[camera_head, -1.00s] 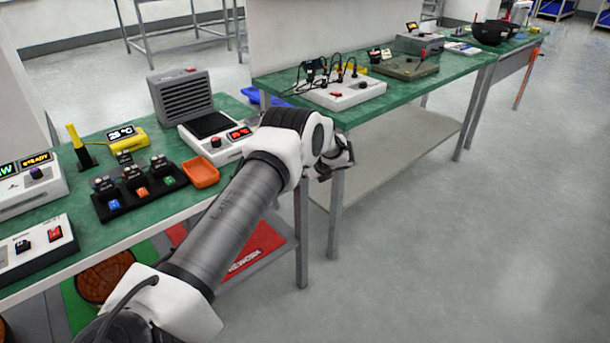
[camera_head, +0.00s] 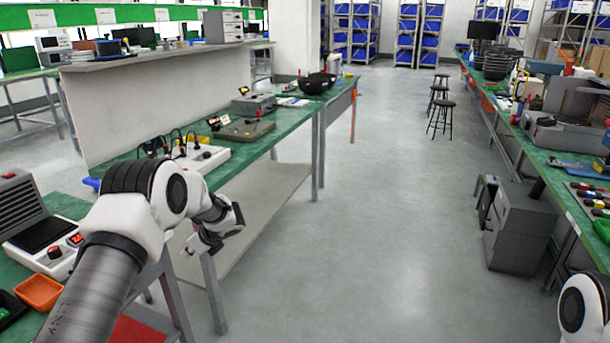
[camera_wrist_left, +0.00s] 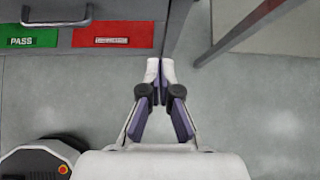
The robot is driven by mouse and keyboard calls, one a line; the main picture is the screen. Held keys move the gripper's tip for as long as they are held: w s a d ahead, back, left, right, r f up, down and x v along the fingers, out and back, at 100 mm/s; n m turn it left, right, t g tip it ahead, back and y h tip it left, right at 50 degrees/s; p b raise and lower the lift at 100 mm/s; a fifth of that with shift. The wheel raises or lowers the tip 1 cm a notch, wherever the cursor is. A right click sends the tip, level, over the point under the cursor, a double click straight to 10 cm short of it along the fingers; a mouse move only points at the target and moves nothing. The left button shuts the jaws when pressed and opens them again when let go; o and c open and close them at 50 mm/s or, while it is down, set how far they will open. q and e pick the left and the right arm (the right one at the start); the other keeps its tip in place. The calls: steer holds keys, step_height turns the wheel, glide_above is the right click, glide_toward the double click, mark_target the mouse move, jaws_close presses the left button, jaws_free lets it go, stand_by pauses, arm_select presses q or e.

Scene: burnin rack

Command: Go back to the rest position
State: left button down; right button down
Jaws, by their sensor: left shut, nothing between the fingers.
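My left arm comes in from the lower left in the head view. My left gripper (camera_head: 203,243) hangs in front of the left green-topped bench's edge, above the grey floor. The left wrist view shows its two fingers (camera_wrist_left: 160,72) together at the tips, shut with nothing between them. They point over bare floor. A white rounded part of my right arm shows at the lower right edge of the head view, but my right gripper is not in view.
An orange tray (camera_head: 38,292) and a grey-and-white device (camera_head: 45,250) stand on the left bench. Drawers with green PASS (camera_wrist_left: 28,38) and red labels lie beside the gripper. A grey cabinet (camera_head: 520,232) stands at right. The middle floor (camera_head: 390,230) is clear.

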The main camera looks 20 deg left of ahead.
arm_select(q)
steer(key=s+d+f+n+g+h+p, duration=0.1)
steer(key=s+d+f+g+h+p, duration=0.1)
steer(key=s+d+f, duration=0.6)
steer(key=s+d+f+n+g+h+p, duration=0.1)
steer(key=s+d+f+h+p, duration=0.3)
steer(key=s, duration=0.7)
steer(key=s+d+f+n+g+h, duration=0.15)
steer(key=s+d+f, duration=0.25)
steer(key=s+d, duration=0.45)
steer(key=s+d+r+n+h, duration=0.1)
steer(key=s+d+n, duration=0.2)
steer(key=s+n, duration=0.35)
steer(key=s+d+r+n+h, duration=0.1)
steer(key=s+d+n, duration=0.3)
steer(key=s, duration=0.5)
steer(key=w+n+t, duration=0.1)
steer(key=w+a+n+t, duration=0.1)
steer(key=n, duration=0.1)
steer(key=w+n+t+p, duration=0.1)
steer(key=n+t, duration=0.1)
steer(key=shift+w+a+r+y, duration=0.25)
steer(key=shift+a, duration=0.1)
